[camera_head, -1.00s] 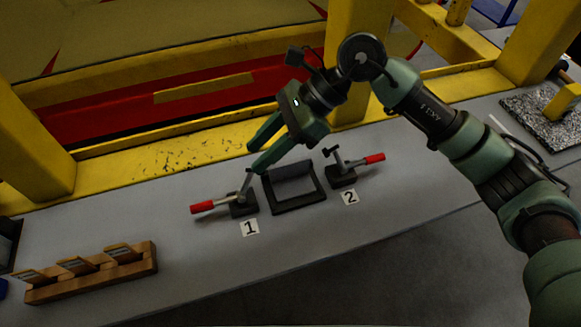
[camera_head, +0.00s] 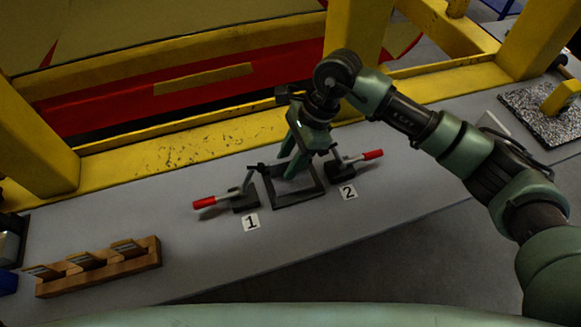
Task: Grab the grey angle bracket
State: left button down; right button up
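A black, frame-like fixture (camera_head: 297,202) lies on the grey table between two red-handled clamps. A dark grey part lies along its back side, mostly hidden now by my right gripper; I cannot tell for sure that it is the angle bracket. My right gripper (camera_head: 291,170) points down over the back of the fixture, its green fingers apart and near that side. I see nothing held between them. Several thin grey-brown pieces stand in a wooden rack (camera_head: 140,264) at the lower left; their exact shape is unclear. My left gripper is not in view.
Clamp 1 (camera_head: 205,203) stands left of the fixture and clamp 2 (camera_head: 370,155) right of it, close to my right gripper. A yellow rail (camera_head: 190,150) runs behind the table. A speckled block (camera_head: 530,115) lies far right. The table between rack and clamp 1 is clear.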

grip_shut()
jog(key=shift+r, duration=0.15)
